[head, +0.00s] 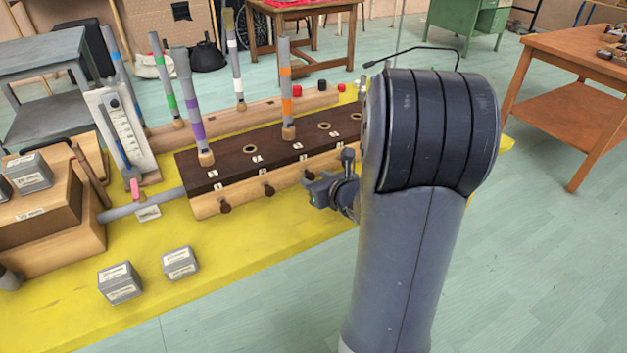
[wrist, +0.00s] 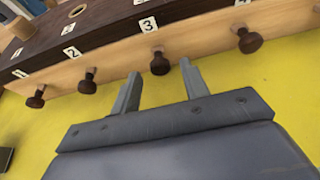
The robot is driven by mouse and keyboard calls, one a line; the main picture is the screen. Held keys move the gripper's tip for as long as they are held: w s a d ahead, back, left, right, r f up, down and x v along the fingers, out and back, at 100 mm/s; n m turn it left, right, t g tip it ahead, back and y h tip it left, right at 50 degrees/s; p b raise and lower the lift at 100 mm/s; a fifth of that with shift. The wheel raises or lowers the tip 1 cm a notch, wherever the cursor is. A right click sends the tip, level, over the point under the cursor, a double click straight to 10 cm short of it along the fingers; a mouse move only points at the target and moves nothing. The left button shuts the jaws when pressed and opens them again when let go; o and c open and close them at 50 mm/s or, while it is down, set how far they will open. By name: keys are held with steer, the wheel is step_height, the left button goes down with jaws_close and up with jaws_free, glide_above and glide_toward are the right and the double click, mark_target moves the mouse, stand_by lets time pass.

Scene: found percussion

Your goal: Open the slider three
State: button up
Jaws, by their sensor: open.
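A long box with a dark top and pale wooden front (head: 250,188) has a row of dark round knobs along its front. In the wrist view, labels 1, 2 and 3 show above the knobs. The knob under label 3 (wrist: 159,62) sticks out from the front face (wrist: 115,60). My gripper (wrist: 160,69) is open and empty, with one finger on either side of that knob's line and the knob at about the fingertips. I see no contact. In the head view my gripper (head: 313,190) is at the box front, close by the third knob (head: 309,174).
Knobs two (wrist: 88,83) and four (wrist: 249,40) flank the fingers. Upright banded tubes (head: 286,85) stand in the box top. Two small grey blocks (head: 120,284) (head: 180,263) lie on the yellow tabletop (head: 225,275), which is otherwise clear in front. A grey bar (head: 140,203) lies left of the box.

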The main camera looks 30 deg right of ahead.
steer(key=shift+x, duration=0.95)
jaws_close()
